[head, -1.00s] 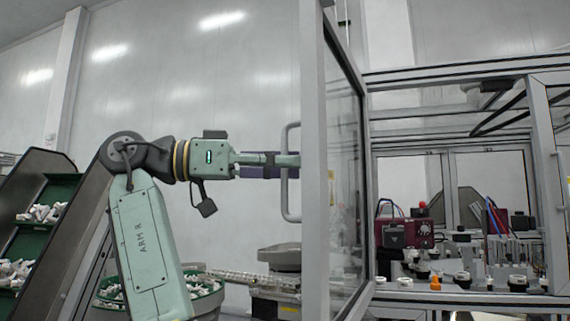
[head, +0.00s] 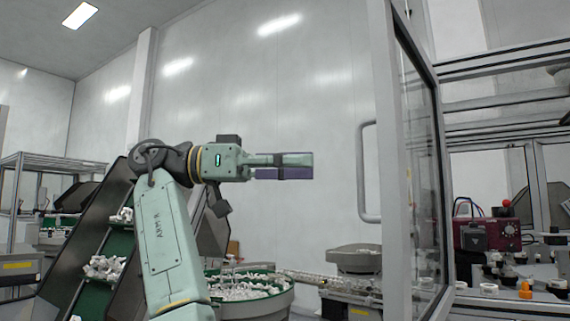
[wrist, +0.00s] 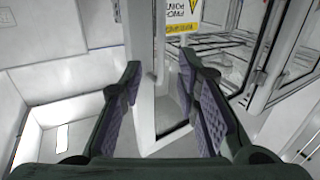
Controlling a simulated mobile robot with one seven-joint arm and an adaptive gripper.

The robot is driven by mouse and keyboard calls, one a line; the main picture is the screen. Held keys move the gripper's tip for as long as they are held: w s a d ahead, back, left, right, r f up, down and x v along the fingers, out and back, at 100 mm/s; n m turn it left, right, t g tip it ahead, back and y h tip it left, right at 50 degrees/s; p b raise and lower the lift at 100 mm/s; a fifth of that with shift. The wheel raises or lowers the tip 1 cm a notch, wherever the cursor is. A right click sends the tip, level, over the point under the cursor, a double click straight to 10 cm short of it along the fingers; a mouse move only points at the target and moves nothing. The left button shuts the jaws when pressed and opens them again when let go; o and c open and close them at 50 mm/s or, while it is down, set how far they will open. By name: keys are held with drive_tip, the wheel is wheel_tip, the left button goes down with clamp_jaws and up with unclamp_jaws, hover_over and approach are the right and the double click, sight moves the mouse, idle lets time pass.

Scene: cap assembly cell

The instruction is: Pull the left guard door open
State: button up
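The left guard door (head: 392,160) is a grey-framed glass panel. It stands swung out from the cell, seen nearly edge-on in the head view. Its frame also shows between the fingers in the wrist view (wrist: 143,100). The grey bow-shaped handle (head: 363,170) is on the door's left face. My gripper (head: 312,166) is to the left of the handle, with a clear gap between its fingertips and the bar. In the wrist view my gripper (wrist: 160,68) has its purple-padded fingers spread, with nothing held between them.
The cell interior with a maroon device (head: 485,235) and several small fixtures is right of the door. A bowl feeder (head: 285,300) with white parts and a dark inclined conveyor (head: 85,235) stand at the lower left. A yellow warning sign (wrist: 182,15) shows in the wrist view.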

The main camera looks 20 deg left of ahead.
drive_tip(key=shift+v, duration=0.95)
